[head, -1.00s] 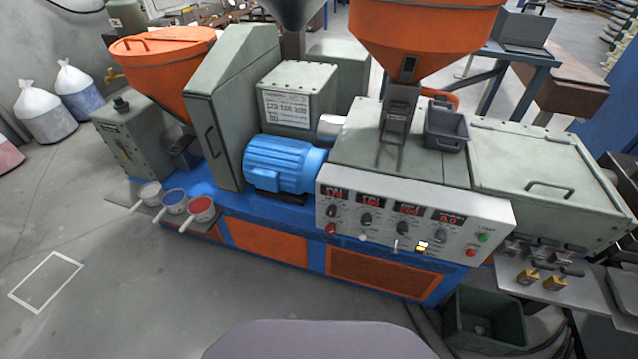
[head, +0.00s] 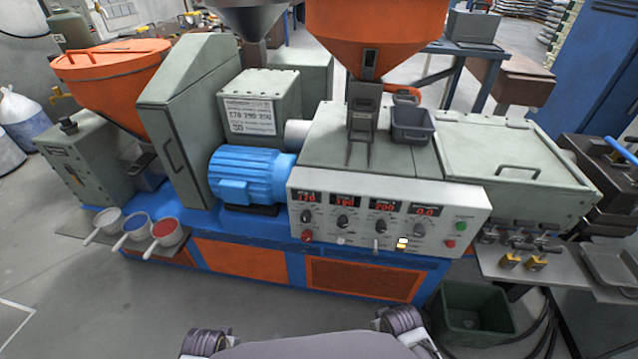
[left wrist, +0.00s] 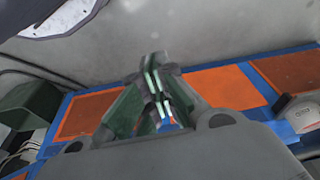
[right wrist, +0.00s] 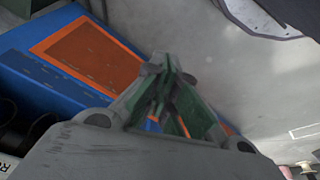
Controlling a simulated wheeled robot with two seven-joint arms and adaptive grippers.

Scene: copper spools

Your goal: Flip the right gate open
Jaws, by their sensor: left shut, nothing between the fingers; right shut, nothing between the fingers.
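The machine's right cover (head: 470,150) is a grey-green hinged panel with a dark bar handle (head: 517,172). It lies closed on top of the machine's right end. I cannot tell for certain that this is the right gate. My left gripper (left wrist: 158,85) is shut and empty in the left wrist view, with the blue and orange machine base behind it. My right gripper (right wrist: 165,90) is shut and empty in the right wrist view, also near the base. Neither gripper's fingers show in the head view; only parts of my arms show at its bottom edge.
A control panel (head: 385,218) fronts the machine. An orange hopper (head: 375,35) and a small grey bin (head: 412,126) stand on top. A blue motor (head: 250,175) and several ladles are left. A dark green crate (head: 468,315) stands on the floor below the side shelf (head: 545,270).

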